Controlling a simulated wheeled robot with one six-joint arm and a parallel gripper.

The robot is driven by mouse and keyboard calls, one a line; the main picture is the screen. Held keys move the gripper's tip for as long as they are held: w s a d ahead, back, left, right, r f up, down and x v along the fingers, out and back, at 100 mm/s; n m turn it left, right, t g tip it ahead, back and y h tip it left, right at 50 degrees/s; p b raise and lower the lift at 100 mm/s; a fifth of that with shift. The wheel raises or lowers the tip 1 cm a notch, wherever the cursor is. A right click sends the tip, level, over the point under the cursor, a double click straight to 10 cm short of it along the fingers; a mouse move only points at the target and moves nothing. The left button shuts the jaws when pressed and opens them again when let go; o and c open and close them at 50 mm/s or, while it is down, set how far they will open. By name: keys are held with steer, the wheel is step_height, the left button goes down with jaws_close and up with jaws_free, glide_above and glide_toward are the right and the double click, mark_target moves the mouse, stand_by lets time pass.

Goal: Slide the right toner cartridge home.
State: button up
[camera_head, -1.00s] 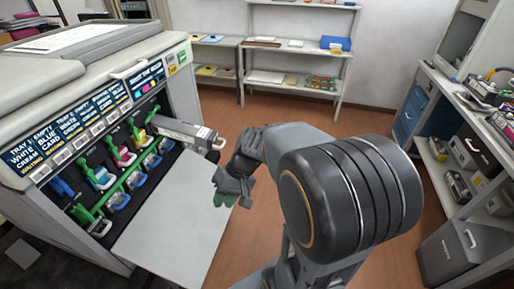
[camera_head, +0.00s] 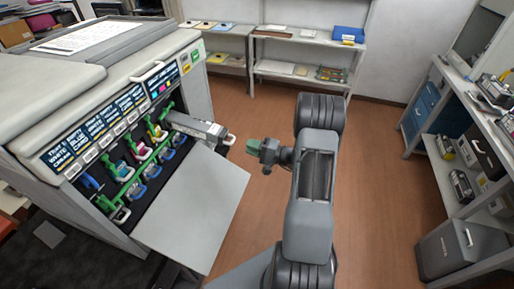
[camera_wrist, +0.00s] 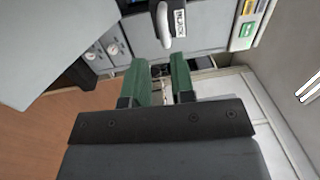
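The right toner cartridge (camera_head: 200,127) is a long grey box sticking well out of the right end of the printer's open bay (camera_head: 90,200). Its white loop handle (camera_head: 231,138) is on the outer end. In the wrist view the cartridge end (camera_wrist: 182,18) has a label that seems to read BLACK, and the handle (camera_wrist: 164,25) lies beyond the fingertips. My gripper (camera_head: 252,146) is to the right of the handle, apart from it, with green fingers pointing at the printer. In the wrist view my gripper (camera_wrist: 162,72) is open, with nothing between the fingers.
The lowered front door (camera_head: 195,205) lies below the cartridge. Coloured cartridges with green levers (camera_head: 127,170) fill the bay's left part. Shelves (camera_head: 300,70) stand at the back, and a rack (camera_head: 470,150) with several items is at right. The floor (camera_head: 375,190) between is clear.

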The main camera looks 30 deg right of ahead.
steer(key=shift+r+b+x, duration=0.1)
steer(key=shift+b+x, duration=0.15)
steer(key=shift+x, duration=1.55)
steer(key=shift+r+b+x, duration=0.15)
steer(key=shift+b+x, duration=0.1)
steer(key=shift+x, duration=1.55)
jaws_close()
